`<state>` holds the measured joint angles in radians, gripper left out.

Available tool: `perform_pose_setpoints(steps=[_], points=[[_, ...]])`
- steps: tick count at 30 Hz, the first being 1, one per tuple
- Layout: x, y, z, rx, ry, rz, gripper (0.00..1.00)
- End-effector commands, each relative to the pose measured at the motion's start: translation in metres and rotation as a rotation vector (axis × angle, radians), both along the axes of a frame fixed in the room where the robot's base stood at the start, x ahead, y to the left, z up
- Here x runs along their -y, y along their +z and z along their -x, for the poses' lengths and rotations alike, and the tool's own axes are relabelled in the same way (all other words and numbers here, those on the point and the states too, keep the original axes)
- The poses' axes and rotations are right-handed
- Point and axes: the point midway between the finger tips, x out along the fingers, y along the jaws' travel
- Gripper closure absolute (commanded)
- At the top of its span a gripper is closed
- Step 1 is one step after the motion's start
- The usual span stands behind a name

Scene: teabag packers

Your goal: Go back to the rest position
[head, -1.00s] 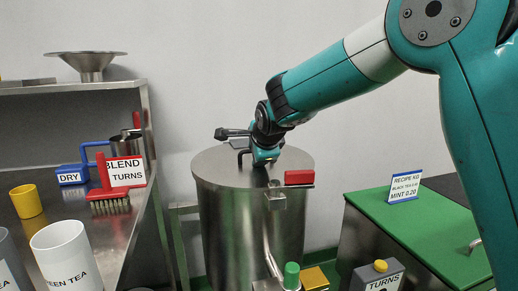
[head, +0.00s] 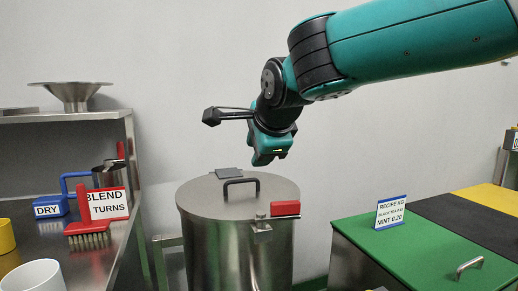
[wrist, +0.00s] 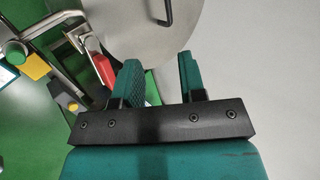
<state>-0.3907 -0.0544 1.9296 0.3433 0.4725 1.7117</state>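My gripper (head: 270,157) hangs in the air above and slightly behind the lid of the steel drum. In the wrist view its two teal fingers (wrist: 160,80) stand apart with nothing between them. The steel drum (head: 215,245) stands upright with its lid (head: 200,200) on. The lid's dark handle (head: 241,187) is free and apart from my gripper; it also shows at the top of the wrist view (wrist: 166,12). A red latch handle (head: 285,208) sits at the drum's right rim.
A green-topped counter (head: 420,245) with a recipe card (head: 390,213) stands right.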

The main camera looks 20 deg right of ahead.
Motion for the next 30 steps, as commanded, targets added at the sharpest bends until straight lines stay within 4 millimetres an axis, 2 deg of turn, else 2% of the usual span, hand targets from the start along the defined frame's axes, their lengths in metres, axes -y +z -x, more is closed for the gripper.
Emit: perform_pose_setpoints(steps=[14, 17, 20, 22, 27, 30], points=[[0.000, 0.000, 0.001, -0.002, 0.003, 0.003, 0.62], [-0.002, -0.008, 0.008, -0.029, 0.067, 0.044, 0.62], [-0.008, -0.029, 0.029, -0.099, 0.256, 0.154, 0.62], [-0.014, -0.050, 0.053, -0.161, 0.468, 0.260, 0.62], [-0.031, -0.102, 0.129, -0.258, 1.079, 0.487, 0.62], [-0.038, -0.123, 0.170, -0.254, 1.387, 0.565, 0.62]])
